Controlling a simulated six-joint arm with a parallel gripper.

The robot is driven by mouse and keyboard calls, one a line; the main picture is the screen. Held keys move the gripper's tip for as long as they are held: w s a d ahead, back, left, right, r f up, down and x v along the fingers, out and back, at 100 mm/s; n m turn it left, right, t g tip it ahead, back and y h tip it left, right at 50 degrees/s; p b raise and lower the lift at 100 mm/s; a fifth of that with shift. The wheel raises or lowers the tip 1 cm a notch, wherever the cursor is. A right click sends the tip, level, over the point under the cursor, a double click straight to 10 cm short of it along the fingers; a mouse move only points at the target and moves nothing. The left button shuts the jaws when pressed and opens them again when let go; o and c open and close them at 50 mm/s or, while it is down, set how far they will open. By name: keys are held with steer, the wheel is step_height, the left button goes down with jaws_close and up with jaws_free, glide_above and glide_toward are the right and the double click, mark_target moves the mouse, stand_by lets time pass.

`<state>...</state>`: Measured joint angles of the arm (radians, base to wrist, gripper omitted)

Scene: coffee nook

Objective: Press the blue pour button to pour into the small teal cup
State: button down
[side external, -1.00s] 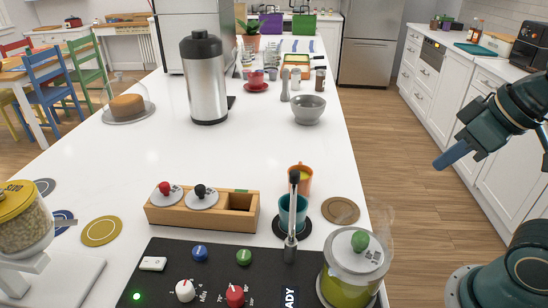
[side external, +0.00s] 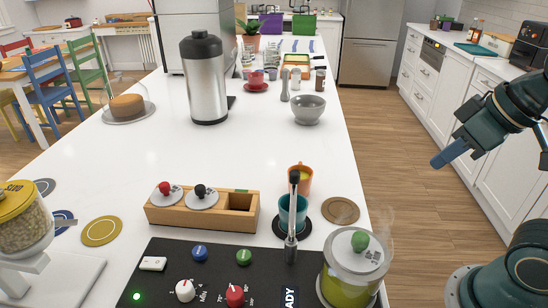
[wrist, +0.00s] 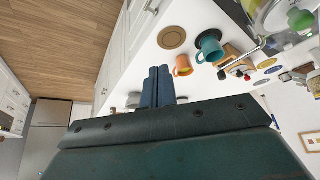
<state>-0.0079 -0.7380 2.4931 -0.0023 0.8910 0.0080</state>
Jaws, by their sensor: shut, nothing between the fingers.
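The blue button (side external: 199,252) is on the black machine panel (side external: 170,272) at the front of the counter, left of a green button (side external: 244,257). The teal cup (side external: 293,213) stands on a dark round coaster behind the panel, under the spout tip (side external: 294,178). The cup also shows in the wrist view (wrist: 209,47). I cannot see how full it is. My gripper (side external: 437,164) is shut and empty, in the air over the floor right of the counter, well away from the button. Its blue fingers show together in the wrist view (wrist: 158,86).
An orange cup (side external: 305,180) stands behind the teal one. A steaming glass pot with a green knob (side external: 358,262) stands at the panel's right end. A wooden box (side external: 200,213) with lidded compartments lies behind the panel. The counter's middle is clear.

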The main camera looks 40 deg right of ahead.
steer(key=w+a+r+y, duration=0.2)
steer(key=w+a, duration=0.4)
steer(key=w, duration=0.3)
steer(key=n+y, duration=0.1)
steer(key=y, duration=0.4)
glide_above(206, 251)
step_height(206, 251, down, 6)
steer(key=shift+f, duration=4.35)
